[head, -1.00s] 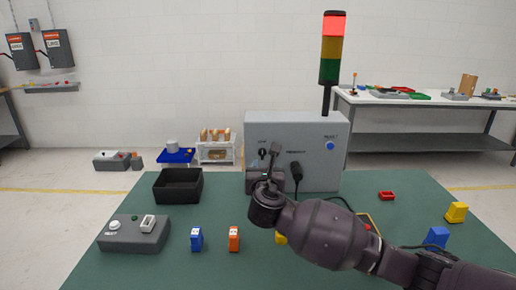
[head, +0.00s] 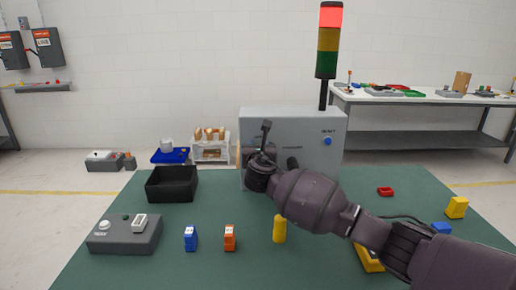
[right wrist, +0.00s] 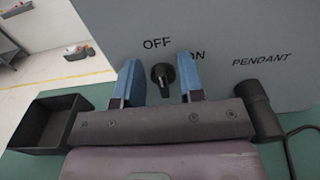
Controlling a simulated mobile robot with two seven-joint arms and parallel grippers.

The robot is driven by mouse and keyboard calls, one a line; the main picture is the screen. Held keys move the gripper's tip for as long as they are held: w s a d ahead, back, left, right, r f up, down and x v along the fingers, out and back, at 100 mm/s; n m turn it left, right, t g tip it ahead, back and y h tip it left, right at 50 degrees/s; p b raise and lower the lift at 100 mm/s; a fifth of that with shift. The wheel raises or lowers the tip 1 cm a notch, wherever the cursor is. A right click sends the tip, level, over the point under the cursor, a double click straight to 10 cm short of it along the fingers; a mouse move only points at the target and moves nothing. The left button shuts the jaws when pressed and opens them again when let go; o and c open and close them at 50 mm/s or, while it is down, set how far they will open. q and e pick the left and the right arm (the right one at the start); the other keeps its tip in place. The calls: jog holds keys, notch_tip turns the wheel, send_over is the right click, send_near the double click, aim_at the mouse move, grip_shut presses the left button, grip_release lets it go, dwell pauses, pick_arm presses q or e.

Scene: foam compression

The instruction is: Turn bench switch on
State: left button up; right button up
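The bench switch is a black rotary knob (right wrist: 163,76) on the front of the grey control box (head: 300,125). In the right wrist view it sits between the printed words OFF, at its upper left, and ON, at its right. My right gripper (right wrist: 159,82) is open, with one blue fingertip on each side of the knob. A gap shows between the knob and each fingertip. In the head view the right gripper (head: 264,145) is at the box front and hides the knob. My left gripper is in neither view.
A signal tower (head: 327,40) on the box has its red top lit. A black plug (right wrist: 258,108) under PENDANT is close to the gripper's right. A black bin (head: 172,184), a grey button box (head: 124,236) and small coloured blocks stand on the green table (head: 200,270).

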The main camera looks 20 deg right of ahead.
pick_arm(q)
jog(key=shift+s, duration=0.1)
pick_arm(e)
jog(key=c, duration=0.6)
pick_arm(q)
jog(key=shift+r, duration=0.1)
